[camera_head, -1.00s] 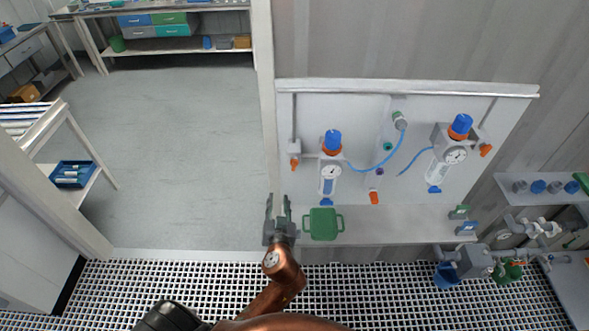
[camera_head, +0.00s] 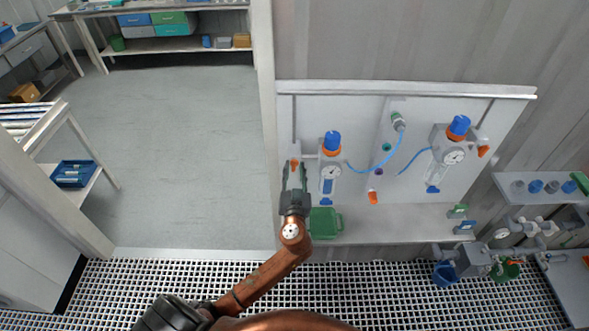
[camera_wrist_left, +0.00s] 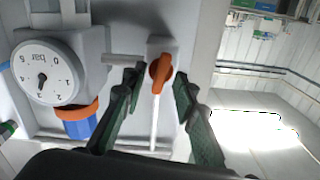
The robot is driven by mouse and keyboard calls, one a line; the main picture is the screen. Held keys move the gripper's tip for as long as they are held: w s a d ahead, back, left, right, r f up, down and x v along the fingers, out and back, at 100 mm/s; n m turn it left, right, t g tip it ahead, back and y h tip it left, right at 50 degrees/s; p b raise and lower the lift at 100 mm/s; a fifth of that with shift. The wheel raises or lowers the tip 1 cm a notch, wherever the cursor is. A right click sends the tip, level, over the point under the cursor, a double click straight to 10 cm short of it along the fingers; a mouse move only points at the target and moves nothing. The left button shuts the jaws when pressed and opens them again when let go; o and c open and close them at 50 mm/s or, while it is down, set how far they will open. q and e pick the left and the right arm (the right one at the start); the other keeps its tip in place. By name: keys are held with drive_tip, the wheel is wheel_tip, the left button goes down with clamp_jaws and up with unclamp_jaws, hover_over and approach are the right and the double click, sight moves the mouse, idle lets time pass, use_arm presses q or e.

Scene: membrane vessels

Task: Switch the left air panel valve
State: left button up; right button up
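The left air panel valve has an orange handle (camera_head: 294,163) at the left end of the white wall panel (camera_head: 345,112). In the left wrist view the orange handle (camera_wrist_left: 161,72) lies between the two dark green fingers, with a visible gap on each side. My left gripper (camera_head: 295,171) is open, its fingertips close to the handle; it also shows in the left wrist view (camera_wrist_left: 158,90). A pressure gauge (camera_wrist_left: 48,72) with a blue and orange knob is beside the valve. My right gripper is not in view.
The left regulator (camera_head: 331,172) stands close to the right of the gripper. A green container (camera_head: 326,223) sits on the ledge (camera_head: 400,224) below. A second regulator (camera_head: 449,152) with an orange valve handle is at the right. A door post runs left of the panel.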

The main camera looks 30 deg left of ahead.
use_arm(q)
clamp_jaws()
idle(0.3)
idle(0.4)
drive_tip(key=m+p, duration=0.1)
drive_tip(key=m, duration=0.4)
drive_tip(key=shift+d+m, duration=0.15)
drive_tip(key=shift+m, duration=0.25)
drive_tip(key=m+p, duration=0.1)
drive_tip(key=m, duration=0.2)
drive_tip(key=m+p, duration=0.1)
drive_tip(key=m, duration=0.2)
drive_tip(key=m+p, duration=0.2)
drive_tip(key=m, duration=0.2)
drive_tip(key=shift+w+d+f, duration=0.1)
drive_tip(key=shift+f, duration=0.15)
